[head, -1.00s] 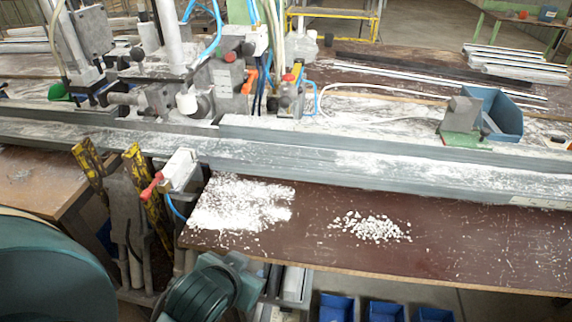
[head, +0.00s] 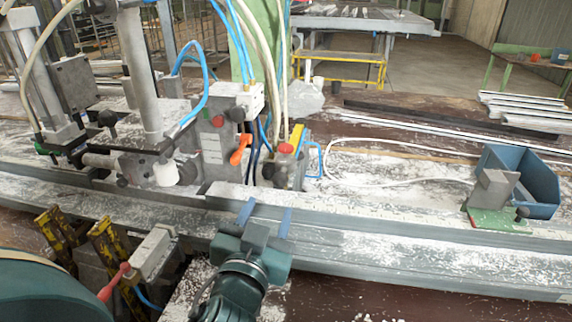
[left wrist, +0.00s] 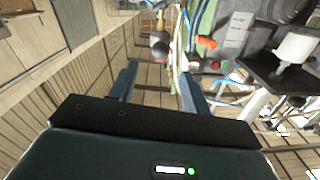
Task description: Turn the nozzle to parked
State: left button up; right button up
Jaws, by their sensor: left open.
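An orange swivel piece (head: 240,149), probably the nozzle, sits on the side of a grey valve block (head: 213,135) on the clamp bench, pointing down and left. It also shows in the left wrist view (left wrist: 207,42), to the right of and beyond the fingers. My left gripper (head: 265,215) is open and empty. It is in front of and below the orange piece, over the grey rail, with its blue fingertips pointing up and away. In the left wrist view the gap between the fingers (left wrist: 159,85) is empty. My right gripper is not in view.
A block with a red button (head: 286,149) and blue hoses stands right of the orange piece. A white cylinder (head: 166,173) is to its left. The long grey rail (head: 400,250) runs across the front. A blue bin (head: 537,178) stands at right.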

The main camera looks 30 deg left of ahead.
aim_at(282, 171)
pick_arm(q)
jog(key=p+x, duration=0.1)
jog(key=x, duration=1.1)
jog(key=shift+w+a+r, duration=0.1)
jog(key=shift+w, duration=0.1)
jog(key=shift+c, duration=0.5)
grip_shut()
